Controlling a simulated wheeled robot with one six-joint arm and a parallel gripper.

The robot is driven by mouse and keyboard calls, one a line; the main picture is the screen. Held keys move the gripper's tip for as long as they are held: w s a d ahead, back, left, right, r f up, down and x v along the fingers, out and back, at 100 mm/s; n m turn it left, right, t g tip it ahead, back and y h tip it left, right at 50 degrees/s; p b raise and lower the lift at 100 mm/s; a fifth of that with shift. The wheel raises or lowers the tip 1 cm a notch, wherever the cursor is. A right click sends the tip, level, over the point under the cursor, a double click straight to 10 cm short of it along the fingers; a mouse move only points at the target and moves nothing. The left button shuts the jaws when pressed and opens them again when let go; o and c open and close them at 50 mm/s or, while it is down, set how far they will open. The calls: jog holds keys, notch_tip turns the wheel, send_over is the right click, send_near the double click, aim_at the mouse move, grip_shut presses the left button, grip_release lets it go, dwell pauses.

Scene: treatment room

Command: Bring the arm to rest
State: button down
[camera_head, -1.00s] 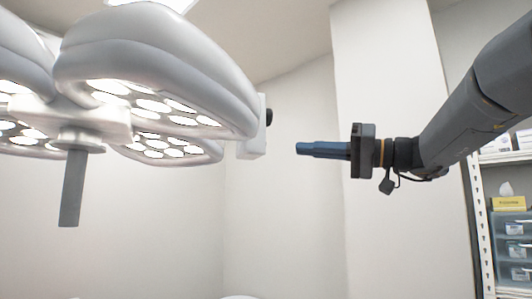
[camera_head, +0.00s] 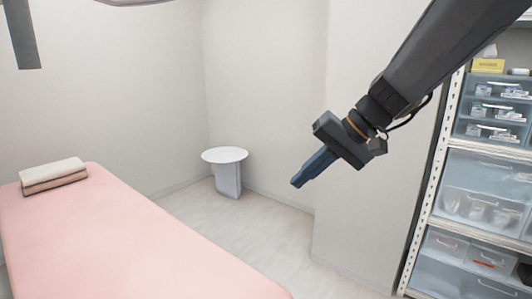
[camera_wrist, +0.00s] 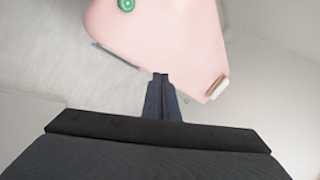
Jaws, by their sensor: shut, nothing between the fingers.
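My gripper (camera_head: 297,184) has blue fingers that are closed together and empty. In the head view it hangs in the air at the right of centre, pointing down and to the left. My dark grey arm comes in from the upper right. In the wrist view the shut fingers (camera_wrist: 161,78) point toward the pink bed, with nothing between them.
A pink treatment bed (camera_head: 120,245) fills the lower left, with folded towels (camera_head: 52,174) on it. A round white side table (camera_head: 224,155) stands by the wall. A shelf (camera_head: 430,195) with clear bins is at the right. A green round item (camera_wrist: 126,5) lies on the bed.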

jog(key=s+d+f+g+h, duration=0.1)
jog(key=s+d+f+h, duration=0.2)
jog(key=s+d+f, duration=0.2)
jog(key=s+d+f+g+h, duration=0.1)
jog(key=s+d+f+h, duration=0.3)
jog(key=s+f, duration=0.7)
notch_tip(320, 180, down, 4)
jog(key=shift+s+d+r+n+h, duration=0.1)
jog(key=shift+s+d+n+h, duration=0.25)
jog(key=shift+d, duration=0.6)
jog(key=shift+w, duration=0.1)
